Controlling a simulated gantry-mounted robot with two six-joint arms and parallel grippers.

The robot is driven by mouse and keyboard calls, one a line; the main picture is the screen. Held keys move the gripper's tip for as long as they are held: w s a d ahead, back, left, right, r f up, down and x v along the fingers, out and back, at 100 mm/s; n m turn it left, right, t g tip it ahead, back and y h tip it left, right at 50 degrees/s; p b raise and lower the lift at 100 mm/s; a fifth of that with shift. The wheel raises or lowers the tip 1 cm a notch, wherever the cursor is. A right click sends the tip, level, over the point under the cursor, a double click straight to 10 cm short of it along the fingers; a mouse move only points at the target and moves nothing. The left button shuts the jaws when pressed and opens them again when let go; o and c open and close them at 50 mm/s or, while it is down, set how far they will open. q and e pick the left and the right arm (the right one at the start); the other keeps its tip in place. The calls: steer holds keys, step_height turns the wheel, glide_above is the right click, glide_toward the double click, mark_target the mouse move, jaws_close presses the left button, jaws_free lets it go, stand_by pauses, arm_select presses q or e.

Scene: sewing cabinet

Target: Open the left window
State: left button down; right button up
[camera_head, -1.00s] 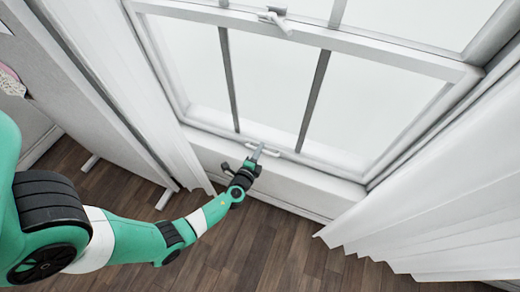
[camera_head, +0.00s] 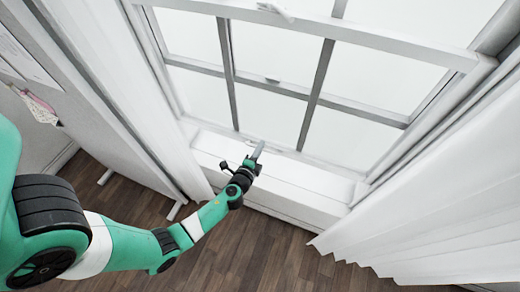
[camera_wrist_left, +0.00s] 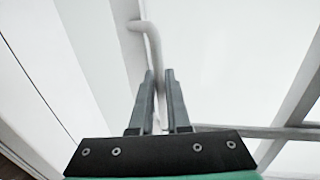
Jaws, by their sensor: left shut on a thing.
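The window has a lower sash with a white top rail (camera_head: 380,44) and thin vertical bars. The sash is raised some way, and a horizontal bar (camera_head: 352,106) behind it shows through the glass. My left gripper (camera_head: 257,150) is at the sash's bottom rail, shut on the white lift handle. In the left wrist view the curved handle (camera_wrist_left: 153,48) runs down between the two grey fingers of my left gripper (camera_wrist_left: 160,76). In the head view the gripper mostly hides the handle. My right gripper is not in view.
A white sill (camera_head: 300,190) lies below the window. White curtains hang at the left (camera_head: 150,110) and the right (camera_head: 440,200), close to the frame. The dark wooden floor (camera_head: 235,250) is clear below.

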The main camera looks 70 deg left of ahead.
mark_target(265, 135)
arm_select(q)
step_height(265, 135, up, 4)
steer(key=shift+f+p, duration=0.1)
steer(key=shift+p, duration=0.9)
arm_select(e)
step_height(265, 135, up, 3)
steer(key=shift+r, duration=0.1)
arm_select(q)
steer(key=c, duration=0.9)
jaws_free()
steer(key=shift+f, duration=0.1)
steer(key=shift+d, duration=0.1)
steer(key=p+v, duration=0.1)
steer(key=v, duration=1)
steer(key=shift+s, duration=0.25)
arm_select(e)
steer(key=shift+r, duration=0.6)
arm_select(q)
steer(key=shift+d, duration=0.1)
